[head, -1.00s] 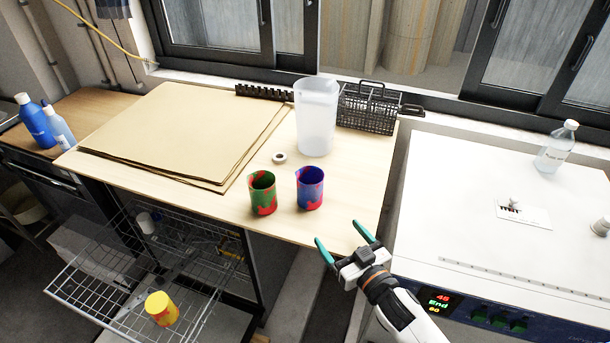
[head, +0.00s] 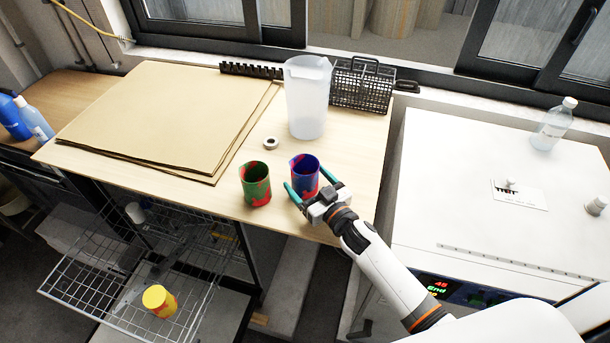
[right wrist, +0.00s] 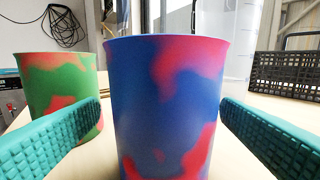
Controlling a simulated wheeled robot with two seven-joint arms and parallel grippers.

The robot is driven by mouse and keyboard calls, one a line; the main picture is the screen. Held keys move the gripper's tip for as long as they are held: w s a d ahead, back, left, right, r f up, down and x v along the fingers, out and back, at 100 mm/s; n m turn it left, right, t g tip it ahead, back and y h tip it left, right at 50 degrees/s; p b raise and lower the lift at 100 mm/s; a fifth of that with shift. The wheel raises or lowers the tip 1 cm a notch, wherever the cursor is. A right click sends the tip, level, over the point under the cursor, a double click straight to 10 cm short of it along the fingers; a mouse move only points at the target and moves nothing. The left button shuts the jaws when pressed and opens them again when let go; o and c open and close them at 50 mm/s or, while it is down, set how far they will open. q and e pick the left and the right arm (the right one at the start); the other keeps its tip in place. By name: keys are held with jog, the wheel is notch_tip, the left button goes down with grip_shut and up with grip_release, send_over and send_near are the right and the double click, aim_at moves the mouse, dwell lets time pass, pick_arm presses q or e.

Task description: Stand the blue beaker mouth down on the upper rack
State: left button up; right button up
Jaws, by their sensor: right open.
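The blue beaker (head: 303,170), blue with red patches, stands upright, mouth up, on the wooden table near its front edge. It also fills the middle of the right wrist view (right wrist: 165,110). My right gripper (head: 314,190) is open, with its teal fingers on either side of the beaker; I see no clear grip on it. In the right wrist view a finger shows at each side of the beaker. A wire rack (head: 100,309) is pulled out at lower left, with a yellow beaker (head: 158,300) on it. Which rack is the upper one is hard to tell. My left gripper is not visible.
A green-and-red beaker (head: 256,184) stands close left of the blue one. A tape roll (head: 270,143), clear pitcher (head: 308,100), black basket (head: 362,86) and brown sheets (head: 165,115) share the table. A white oven top (head: 470,180) is at right.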

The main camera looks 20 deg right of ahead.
aim_at(298, 168)
jog(key=x, duration=0.3)
jog(key=shift+w+r, duration=0.15)
jog(key=shift+w, duration=0.25)
jog(key=shift+c, duration=1.4)
jog(key=c, duration=0.8)
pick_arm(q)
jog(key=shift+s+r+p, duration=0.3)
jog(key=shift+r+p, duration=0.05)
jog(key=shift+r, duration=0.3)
pick_arm(e)
notch_tip(298, 168, up, 10)
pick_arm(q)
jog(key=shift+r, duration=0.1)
